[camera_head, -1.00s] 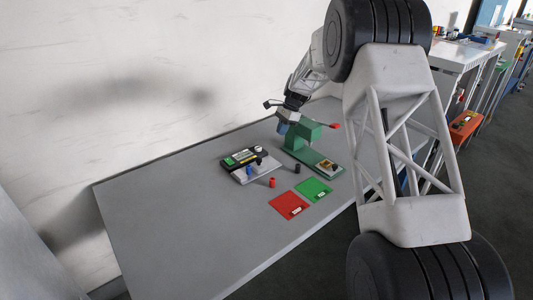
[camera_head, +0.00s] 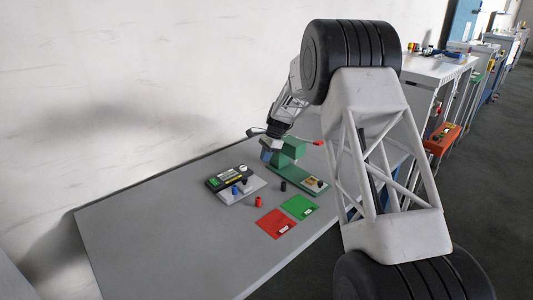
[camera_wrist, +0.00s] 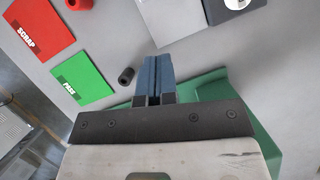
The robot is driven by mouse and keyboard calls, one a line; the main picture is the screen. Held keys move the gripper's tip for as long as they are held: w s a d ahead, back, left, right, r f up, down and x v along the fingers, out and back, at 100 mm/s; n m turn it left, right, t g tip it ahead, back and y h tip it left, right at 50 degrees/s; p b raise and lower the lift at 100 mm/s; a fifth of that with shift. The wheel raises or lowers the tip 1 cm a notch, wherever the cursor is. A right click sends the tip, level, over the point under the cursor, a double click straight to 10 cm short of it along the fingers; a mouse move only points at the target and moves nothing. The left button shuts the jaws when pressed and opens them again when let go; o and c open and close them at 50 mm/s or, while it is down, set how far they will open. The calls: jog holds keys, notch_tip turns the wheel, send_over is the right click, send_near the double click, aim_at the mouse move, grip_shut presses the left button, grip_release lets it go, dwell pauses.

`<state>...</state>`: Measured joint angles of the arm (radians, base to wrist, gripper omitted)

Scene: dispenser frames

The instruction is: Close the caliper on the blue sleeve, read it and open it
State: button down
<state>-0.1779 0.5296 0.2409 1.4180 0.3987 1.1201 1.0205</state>
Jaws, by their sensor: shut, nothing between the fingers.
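The caliper (camera_head: 218,183) appears to be the black device with a green patch on a light grey plate, left of centre on the table. The blue sleeve (camera_head: 235,190) stands on that plate, in front of the black body. Whether the caliper jaws touch it is too small to tell. My gripper (camera_head: 265,156) is above the table, right of the caliper and beside the green stand. In the wrist view, its blue fingers (camera_wrist: 152,75) are together and empty. The wrist view shows only part of the plate (camera_wrist: 175,18) and no blue sleeve.
A green stand (camera_head: 290,158) with a red-tipped lever (camera_head: 318,142) stands close to my gripper. A black sleeve (camera_head: 283,186), red sleeve (camera_head: 259,202), red SCRAP card (camera_head: 276,223) and green PASS card (camera_head: 299,206) lie nearby. The table's left part is clear.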

aim_at(245, 179)
jog(key=x, duration=0.6)
jog(key=shift+s+a+f, duration=0.1)
jog(key=shift+a+f, duration=0.05)
jog(key=shift+f, duration=0.1)
jog(key=shift+s+a, duration=0.5)
jog(key=shift+a, duration=0.4)
jog(key=shift+s+a, duration=0.45)
jog(key=shift+a, duration=0.35)
jog(key=shift+s+a, duration=0.95)
jog(key=shift+s, duration=0.05)
